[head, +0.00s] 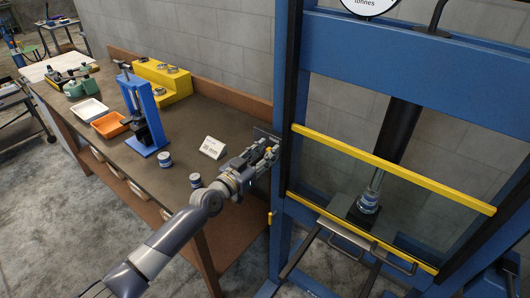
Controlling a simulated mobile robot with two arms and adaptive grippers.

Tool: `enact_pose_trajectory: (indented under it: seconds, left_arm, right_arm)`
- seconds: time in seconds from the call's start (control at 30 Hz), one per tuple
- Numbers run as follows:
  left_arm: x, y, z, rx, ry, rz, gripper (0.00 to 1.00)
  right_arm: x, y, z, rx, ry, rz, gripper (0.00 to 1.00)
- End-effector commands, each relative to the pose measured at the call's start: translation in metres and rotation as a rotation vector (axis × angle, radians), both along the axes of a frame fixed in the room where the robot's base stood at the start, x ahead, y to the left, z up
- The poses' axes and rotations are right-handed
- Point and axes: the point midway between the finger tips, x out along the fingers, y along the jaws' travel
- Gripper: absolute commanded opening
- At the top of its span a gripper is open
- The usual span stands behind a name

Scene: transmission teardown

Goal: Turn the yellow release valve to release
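The blue hydraulic press (289,120) stands at the right with yellow guard bars. My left gripper (268,153) is at the table's right end, close beside the press's left post. Small yellow patches show at its fingertips. I cannot tell whether they are the release valve or part of the gripper, nor whether the fingers are open or shut. A small yellow piece (270,217) shows lower on the left post, below the gripper and apart from it; it may be the valve. My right gripper is not in view.
The brown workbench (185,185) holds a white label card (212,147), small cylindrical parts (165,159), a blue arbor press (145,120), an orange tray (110,124) and a yellow stepped stand (165,80). A cylindrical part (369,202) sits under the press ram (397,135). Floor at front left is clear.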

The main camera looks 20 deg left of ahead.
Motion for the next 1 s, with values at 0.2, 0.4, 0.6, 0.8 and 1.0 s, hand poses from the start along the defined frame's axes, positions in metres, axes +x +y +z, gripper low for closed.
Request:
enact_pose_trajectory:
  seconds: [0.2, 0.4, 0.6, 0.8, 1.0]
  left_arm:
    - [0.0002, -0.0002, 0.0001, 0.000, 0.000, 0.000, 0.32]
    - [0.0001, -0.0001, 0.0001, 0.000, 0.000, 0.000, 0.00]
    - [0.0000, 0.0001, -0.0001, -0.003, 0.001, 0.000, 0.00]
    - [0.0003, 0.0008, -0.0008, -0.039, 0.014, 0.000, 0.00]
    - [0.0012, 0.0035, -0.0017, -0.144, 0.051, 0.001, 0.00]
  right_arm:
    - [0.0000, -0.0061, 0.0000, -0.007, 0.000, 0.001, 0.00]
    - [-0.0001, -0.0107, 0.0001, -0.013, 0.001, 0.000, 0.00]
    - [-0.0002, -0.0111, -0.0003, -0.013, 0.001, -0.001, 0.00]
    - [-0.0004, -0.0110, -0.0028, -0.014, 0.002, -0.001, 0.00]
    - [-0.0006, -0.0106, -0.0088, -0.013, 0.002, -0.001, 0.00]
